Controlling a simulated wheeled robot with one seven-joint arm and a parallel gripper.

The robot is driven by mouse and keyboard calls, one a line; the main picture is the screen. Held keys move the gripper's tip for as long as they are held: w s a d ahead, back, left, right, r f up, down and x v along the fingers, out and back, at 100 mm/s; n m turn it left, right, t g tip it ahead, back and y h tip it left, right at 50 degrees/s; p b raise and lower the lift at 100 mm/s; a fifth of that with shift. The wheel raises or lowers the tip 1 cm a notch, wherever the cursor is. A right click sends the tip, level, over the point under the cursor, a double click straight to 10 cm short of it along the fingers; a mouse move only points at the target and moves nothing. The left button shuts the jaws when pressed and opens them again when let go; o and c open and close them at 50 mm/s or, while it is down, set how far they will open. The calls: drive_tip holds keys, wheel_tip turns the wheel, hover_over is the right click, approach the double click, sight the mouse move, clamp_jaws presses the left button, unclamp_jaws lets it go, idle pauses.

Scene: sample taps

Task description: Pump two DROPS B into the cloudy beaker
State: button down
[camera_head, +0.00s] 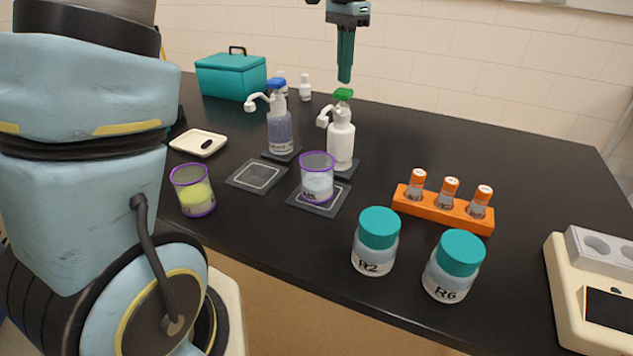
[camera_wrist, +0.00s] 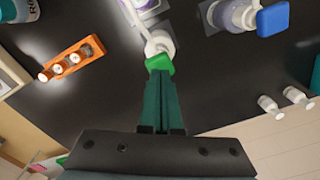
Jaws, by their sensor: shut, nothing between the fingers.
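My gripper (camera_head: 345,78) is shut and empty, pointing down just above the green top (camera_head: 343,94) of a white pump bottle (camera_head: 341,145). In the wrist view its fingertips (camera_wrist: 160,78) are close to the green top (camera_wrist: 160,63); I cannot tell if they touch. A second pump bottle (camera_head: 280,132) with a blue top and bluish contents stands to the left. I cannot read which is DROPS B. A purple-rimmed beaker with pale, cloudy contents (camera_head: 317,182) stands on a square mat in front of the white bottle. Another purple-rimmed beaker (camera_head: 194,193) holds yellow-green liquid.
An empty mat (camera_head: 257,175) lies left of the cloudy beaker. An orange rack (camera_head: 442,211) with vials and two teal-lidded jars (camera_head: 375,240) (camera_head: 452,267) stand to the right. A teal box (camera_head: 230,77) and small white bottles (camera_head: 305,88) are at the back.

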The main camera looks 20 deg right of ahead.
drive_tip(key=shift+f, duration=0.25)
drive_tip(key=shift+f+b, duration=0.7)
drive_tip(key=shift+f, duration=0.5)
drive_tip(key=shift+r+p, duration=1.3)
drive_tip(key=shift+r, duration=0.15)
wheel_tip(320, 180, up, 6)
drive_tip(key=p, duration=0.5)
